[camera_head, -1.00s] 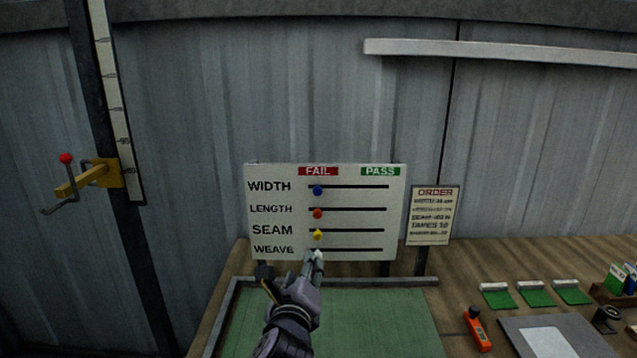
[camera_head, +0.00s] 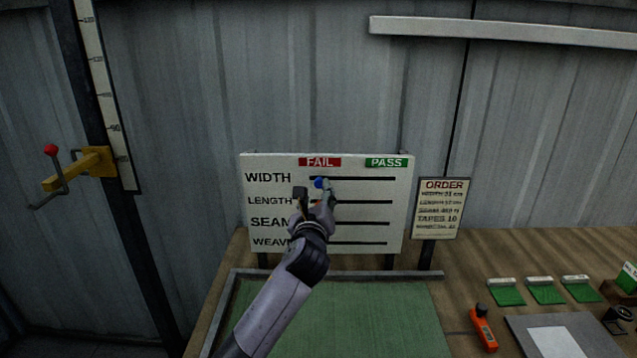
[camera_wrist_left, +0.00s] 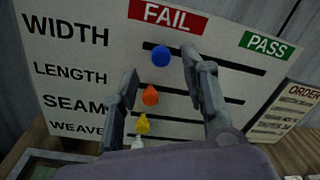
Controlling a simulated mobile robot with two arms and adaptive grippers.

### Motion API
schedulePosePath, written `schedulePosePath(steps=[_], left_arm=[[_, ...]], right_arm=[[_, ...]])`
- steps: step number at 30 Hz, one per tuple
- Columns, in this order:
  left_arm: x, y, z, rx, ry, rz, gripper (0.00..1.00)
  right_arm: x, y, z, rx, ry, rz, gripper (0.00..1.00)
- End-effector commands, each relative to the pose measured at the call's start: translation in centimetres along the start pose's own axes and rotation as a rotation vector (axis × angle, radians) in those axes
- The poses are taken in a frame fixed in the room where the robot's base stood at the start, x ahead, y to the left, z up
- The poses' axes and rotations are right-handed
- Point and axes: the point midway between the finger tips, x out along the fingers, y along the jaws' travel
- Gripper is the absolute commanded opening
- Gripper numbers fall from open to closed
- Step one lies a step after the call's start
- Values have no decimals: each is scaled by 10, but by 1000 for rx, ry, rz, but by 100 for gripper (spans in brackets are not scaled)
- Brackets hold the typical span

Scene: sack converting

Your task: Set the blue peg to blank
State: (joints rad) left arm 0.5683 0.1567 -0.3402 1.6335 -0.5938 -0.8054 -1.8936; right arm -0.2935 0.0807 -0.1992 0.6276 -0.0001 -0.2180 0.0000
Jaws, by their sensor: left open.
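The white board (camera_head: 360,220) stands upright at the back of the bench, with rows WIDTH, LENGTH, SEAM and WEAVE, each with a dark slot. The blue peg (camera_head: 319,183) sits near the left end of the WIDTH slot, under the red FAIL label (camera_head: 320,162); it also shows in the left wrist view (camera_wrist_left: 161,56). The green PASS label (camera_head: 386,162) is at the right. My left gripper (camera_head: 314,192) is open in front of the board, just below the blue peg. In the wrist view the orange peg (camera_wrist_left: 150,95) and yellow peg (camera_wrist_left: 142,124) show between its fingers. My right gripper is not in view.
An order card (camera_head: 440,208) stands right of the board. A green mat (camera_head: 350,318) in a grey-rimmed frame lies in front. Green swatches (camera_head: 545,291), an orange tool (camera_head: 483,328) and a grey plate (camera_head: 597,338) lie at the right. A yellow bracket (camera_head: 92,162) is at the left.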

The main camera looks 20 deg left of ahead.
Motion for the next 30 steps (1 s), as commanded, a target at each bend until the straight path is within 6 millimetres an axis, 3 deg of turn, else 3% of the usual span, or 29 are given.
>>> schedulePosePath(steps=[4,12,23,30], left_arm=[[26,-1,1,-2,1,1,41],[51,-1,0,-1,0,0,41],[55,0,0,-1,0,0,41],[55,0,0,-1,0,0,26]], right_arm=[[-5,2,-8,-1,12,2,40],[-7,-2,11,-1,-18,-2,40],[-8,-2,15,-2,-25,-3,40],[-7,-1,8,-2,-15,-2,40]])
